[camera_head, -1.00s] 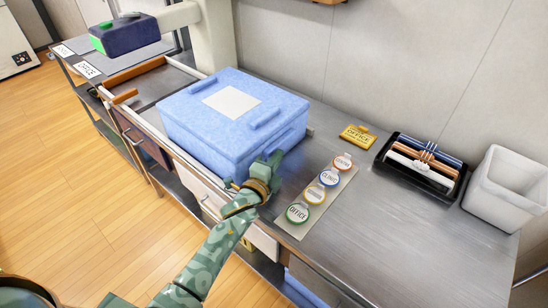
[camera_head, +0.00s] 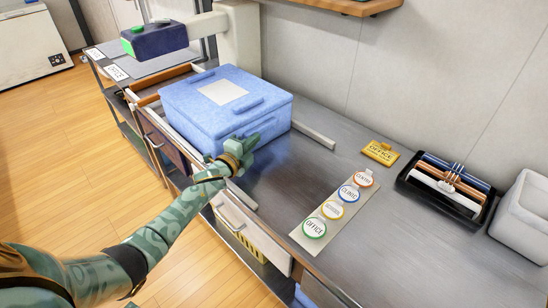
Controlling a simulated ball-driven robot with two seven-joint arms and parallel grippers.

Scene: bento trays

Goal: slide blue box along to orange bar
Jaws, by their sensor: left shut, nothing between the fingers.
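The blue box (camera_head: 215,125), with a pale label (camera_head: 222,92) on its lid, sits between two pale rails (camera_head: 314,135) on the metal counter. The orange bar (camera_head: 166,76) lies across the far left end of the rails. Little gap shows between it and the box. My left gripper (camera_head: 246,143), green patterned, is shut with nothing in it, at the box's right-hand side. It appears to touch that side. My right gripper is not in view.
A dark device with a green end (camera_head: 158,38) overhangs beyond the orange bar. The counter between rails and badges is clear.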

